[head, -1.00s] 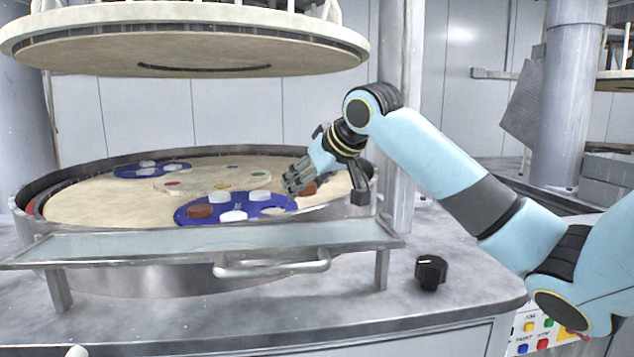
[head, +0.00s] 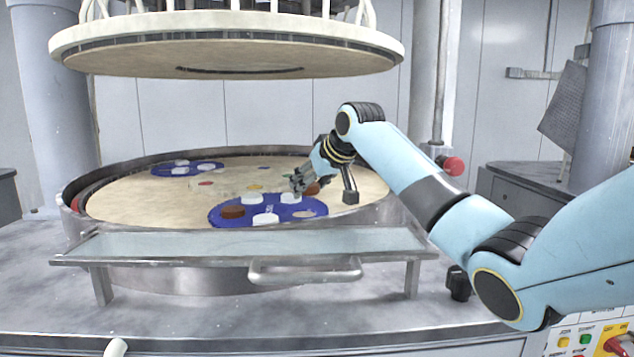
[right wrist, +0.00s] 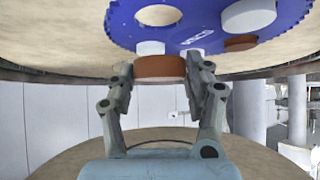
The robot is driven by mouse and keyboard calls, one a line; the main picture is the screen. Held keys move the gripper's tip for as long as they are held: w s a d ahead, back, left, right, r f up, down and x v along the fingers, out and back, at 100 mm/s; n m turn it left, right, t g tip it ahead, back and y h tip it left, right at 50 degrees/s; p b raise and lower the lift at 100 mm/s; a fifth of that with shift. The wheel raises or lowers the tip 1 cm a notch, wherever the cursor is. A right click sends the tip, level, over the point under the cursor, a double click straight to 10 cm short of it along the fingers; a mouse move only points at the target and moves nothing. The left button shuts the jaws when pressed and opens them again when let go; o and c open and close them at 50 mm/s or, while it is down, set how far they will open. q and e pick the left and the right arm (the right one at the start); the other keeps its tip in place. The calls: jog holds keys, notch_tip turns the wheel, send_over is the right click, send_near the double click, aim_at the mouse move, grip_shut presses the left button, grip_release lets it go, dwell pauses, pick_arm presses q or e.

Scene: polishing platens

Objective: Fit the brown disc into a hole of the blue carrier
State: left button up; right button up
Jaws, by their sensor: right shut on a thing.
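The near blue carrier (head: 286,211) lies on the lower platen in the head view. It holds a brown disc (head: 233,212) and several white discs (head: 266,219). One hole (head: 304,213) at its right side shows bare platen. My right gripper (head: 304,184) is shut on another brown disc (head: 313,188), just above the carrier's back right edge. In the right wrist view the held brown disc (right wrist: 160,67) sits between both fingers. The blue carrier (right wrist: 215,24) and its empty hole (right wrist: 158,15) also show there, apart from that disc. My left gripper is out of view.
The upper platen (head: 230,51) hangs above the work area. A second blue carrier (head: 205,168) lies at the back left. A glass shelf (head: 240,241) with a handle (head: 305,272) stands in front of the platen's rim. A red knob (head: 452,165) is at the right.

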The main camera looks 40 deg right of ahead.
aim_at(301, 214)
jog(key=b+x, duration=0.1)
jog(key=x, duration=0.2)
jog(key=shift+s+f, duration=0.15)
jog(key=shift+f, duration=0.05)
jog(key=shift+s+f, duration=0.1)
jog(key=shift+f, duration=1.3)
jog(key=shift+s+f, duration=0.15)
jog(key=shift+f, duration=0.1)
jog(key=o, duration=1.2)
jog(key=shift+f, duration=0.2)
jog(key=shift+o, duration=0.2)
jog(key=v, duration=1.1)
jog(key=shift+r, duration=0.5)
jog(key=shift+s+r, duration=0.2)
jog(key=shift+r, duration=0.05)
